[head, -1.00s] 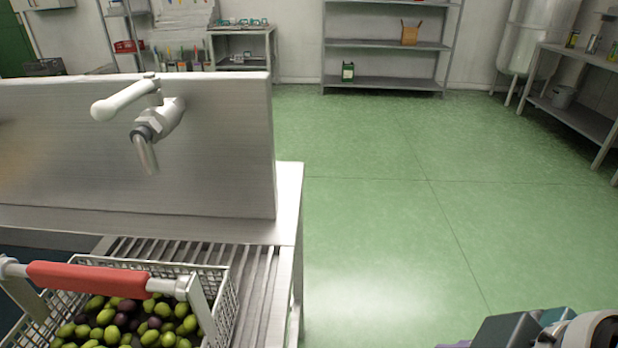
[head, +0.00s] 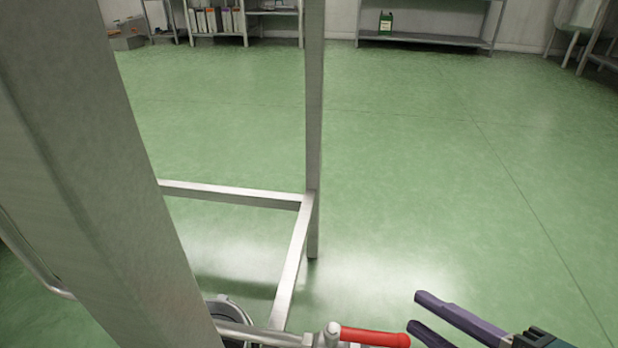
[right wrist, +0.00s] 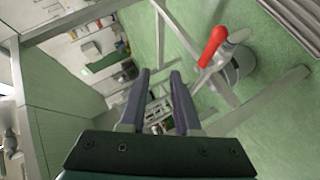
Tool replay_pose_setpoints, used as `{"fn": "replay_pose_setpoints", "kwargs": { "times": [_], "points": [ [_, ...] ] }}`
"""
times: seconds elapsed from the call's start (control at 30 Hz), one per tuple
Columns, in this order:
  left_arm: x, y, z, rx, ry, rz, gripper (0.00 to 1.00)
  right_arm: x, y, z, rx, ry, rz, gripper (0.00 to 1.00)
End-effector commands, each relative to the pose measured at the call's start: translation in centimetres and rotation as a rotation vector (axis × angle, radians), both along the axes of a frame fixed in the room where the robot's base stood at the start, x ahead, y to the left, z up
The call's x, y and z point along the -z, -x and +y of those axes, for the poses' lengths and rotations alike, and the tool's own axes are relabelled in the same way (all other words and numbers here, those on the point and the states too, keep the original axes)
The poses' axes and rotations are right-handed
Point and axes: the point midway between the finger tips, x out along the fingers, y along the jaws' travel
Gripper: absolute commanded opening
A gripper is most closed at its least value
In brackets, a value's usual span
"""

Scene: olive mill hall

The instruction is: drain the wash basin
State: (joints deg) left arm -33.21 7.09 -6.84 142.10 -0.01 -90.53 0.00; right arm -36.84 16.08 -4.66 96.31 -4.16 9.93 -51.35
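A red lever handle (head: 375,337) on a metal valve joint (head: 332,332) shows at the bottom of the head view, at the end of a horizontal pipe (head: 260,336). The red lever also shows upper right in the right wrist view (right wrist: 213,46). My right gripper (head: 416,312) is open and empty, its fingertips just right of the lever and apart from it in the picture. Both fingers show spread in the right wrist view (right wrist: 159,74), with the lever to their right. The basin itself is not clearly seen. My left gripper is out of view.
A metal stand's leg (head: 314,130) and low crossbars (head: 235,194) are close by. A wide grey post (head: 100,150) blocks the left. A grey round container (right wrist: 240,66) is near the valve. Open green floor (head: 430,150) lies beyond, with shelving (head: 425,40) at the back.

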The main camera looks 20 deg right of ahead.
Motion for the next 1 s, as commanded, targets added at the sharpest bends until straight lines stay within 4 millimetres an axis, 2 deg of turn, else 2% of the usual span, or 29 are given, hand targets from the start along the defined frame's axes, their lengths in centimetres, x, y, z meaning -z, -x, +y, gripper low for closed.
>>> {"fn": "replay_pose_setpoints", "kwargs": {
  "times": [0.03, 0.1, 0.2, 0.33, 0.53, 1.0],
  "points": [
    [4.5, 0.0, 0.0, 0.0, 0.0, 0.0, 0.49, 4.6, 0.4, -0.2, -0.026, 0.03, -0.031, 0.31],
    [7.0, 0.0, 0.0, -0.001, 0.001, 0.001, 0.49, 6.8, 0.8, -0.3, -0.061, 0.067, -0.084, 0.31],
    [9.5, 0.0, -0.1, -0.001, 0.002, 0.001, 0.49, 8.9, 1.3, -0.3, -0.1, 0.11, -0.146, 0.31],
    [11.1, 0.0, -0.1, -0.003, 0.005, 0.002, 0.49, 10.2, 1.8, -0.4, -0.129, 0.144, -0.196, 0.31],
    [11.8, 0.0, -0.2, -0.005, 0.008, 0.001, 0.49, 10.5, 1.3, -0.2, -0.143, 0.158, -0.221, 0.31],
    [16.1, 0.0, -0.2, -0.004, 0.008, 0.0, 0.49, 12.2, -6.2, 1.8, -0.142, 0.156, -0.222, 0.31]
  ]
}}
